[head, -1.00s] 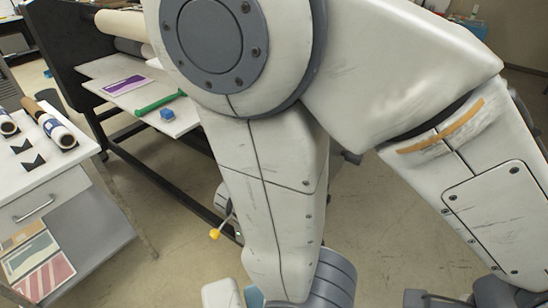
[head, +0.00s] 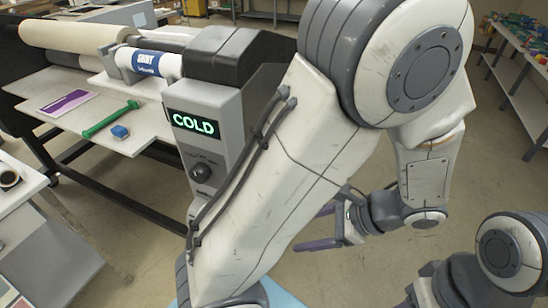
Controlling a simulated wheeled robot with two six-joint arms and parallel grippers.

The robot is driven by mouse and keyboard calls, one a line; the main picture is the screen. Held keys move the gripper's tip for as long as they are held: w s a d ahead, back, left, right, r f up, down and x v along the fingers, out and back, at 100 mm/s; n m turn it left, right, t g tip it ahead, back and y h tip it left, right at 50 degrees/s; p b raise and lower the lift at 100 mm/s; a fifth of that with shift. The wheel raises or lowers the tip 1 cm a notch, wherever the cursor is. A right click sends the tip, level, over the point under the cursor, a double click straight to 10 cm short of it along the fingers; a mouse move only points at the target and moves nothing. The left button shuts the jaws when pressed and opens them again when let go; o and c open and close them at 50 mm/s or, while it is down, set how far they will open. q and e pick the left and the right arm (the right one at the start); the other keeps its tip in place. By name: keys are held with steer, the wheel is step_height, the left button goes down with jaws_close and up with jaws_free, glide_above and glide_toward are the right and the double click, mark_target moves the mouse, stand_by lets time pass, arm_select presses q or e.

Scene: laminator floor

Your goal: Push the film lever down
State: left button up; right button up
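The laminator's grey control housing (head: 215,110) stands left of centre, with a lit green "COLD" display (head: 193,124) and a dark round knob (head: 201,172) below it. I cannot make out the film lever; my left arm covers the area in front of and below the housing. My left gripper (head: 305,231) is right of the arm's large link, its purple-grey fingers pointing left and apart, with nothing seen between them. It is apart from the housing in the picture. My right arm shows only at the lower right; its gripper is not seen.
A blue-and-white labelled roll (head: 148,62) and a cream roll (head: 70,35) lie on the laminator. A cluttered shelf (head: 520,95) stands right. Floor between is clear.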

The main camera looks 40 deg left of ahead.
arm_select(q)
steer(key=w+a+f+m+t+y+p, duration=0.2)
steer(key=w+a+m+t+y+p, duration=0.1)
steer(key=w+a+m+y, duration=0.55)
steer(key=shift+n+y, duration=0.35)
steer(key=shift+y, duration=0.1)
steer(key=a+p, duration=0.1)
steer(key=a, duration=0.2)
steer(key=a+p, duration=0.2)
steer(key=a, duration=0.1)
steer(key=a+p, duration=0.1)
steer(key=a, duration=0.3)
steer(key=shift+w+f, duration=0.15)
steer(key=shift+w, duration=0.1)
steer(key=shift+a, duration=0.3)
steer(key=shift+f, duration=0.1)
jaws_close()
steer(key=shift+f, duration=0.1)
